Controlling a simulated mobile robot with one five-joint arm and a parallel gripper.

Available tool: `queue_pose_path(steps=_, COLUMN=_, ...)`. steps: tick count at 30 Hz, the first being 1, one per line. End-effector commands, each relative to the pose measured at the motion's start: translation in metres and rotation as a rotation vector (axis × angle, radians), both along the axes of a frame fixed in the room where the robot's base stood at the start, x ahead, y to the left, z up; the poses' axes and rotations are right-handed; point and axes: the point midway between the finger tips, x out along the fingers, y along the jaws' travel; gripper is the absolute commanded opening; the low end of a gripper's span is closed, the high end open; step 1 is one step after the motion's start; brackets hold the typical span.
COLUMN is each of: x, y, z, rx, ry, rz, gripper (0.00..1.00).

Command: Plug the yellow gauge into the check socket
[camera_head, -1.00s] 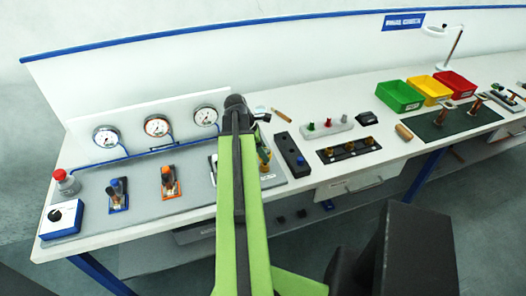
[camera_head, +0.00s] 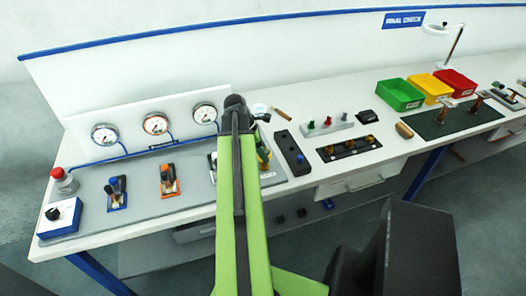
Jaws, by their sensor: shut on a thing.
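My gripper (camera_head: 264,148) is at the far end of my green arm, over the right part of the grey mat, and is mostly hidden by the arm. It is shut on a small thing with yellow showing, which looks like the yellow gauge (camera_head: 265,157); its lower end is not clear. Just right of it lies a long black block (camera_head: 288,147) with a blue button. Further right is a black plate (camera_head: 335,152) with brass-coloured sockets. I cannot tell which of these is the check socket. Behind the plate, a pale rack (camera_head: 326,128) holds a red and a green piece.
Blue (camera_head: 117,193) and orange (camera_head: 170,181) clamp fixtures stand on the grey mat (camera_head: 142,196). Dials (camera_head: 105,134) line the back panel. A switch box (camera_head: 59,216) and red-topped bottle (camera_head: 64,180) are at the left. Green, yellow and red bins (camera_head: 399,96) stand right.

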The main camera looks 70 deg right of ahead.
Motion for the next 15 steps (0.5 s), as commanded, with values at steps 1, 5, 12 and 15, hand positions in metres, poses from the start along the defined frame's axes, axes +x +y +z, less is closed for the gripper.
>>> queue_pose_path(steps=1, x=0.0, y=0.0, z=-0.003, rx=0.0, ry=0.0, rz=0.0, gripper=0.02)
queue_pose_path(steps=5, x=0.0, y=0.0, z=-0.006, rx=0.0, ry=0.0, rz=0.0, gripper=0.02)
queue_pose_path(steps=12, x=0.0, y=0.0, z=-0.012, rx=0.0, ry=0.0, rz=0.0, gripper=0.02)
queue_pose_path(steps=15, x=0.0, y=0.0, z=-0.014, rx=0.0, ry=0.0, rz=0.0, gripper=0.02)
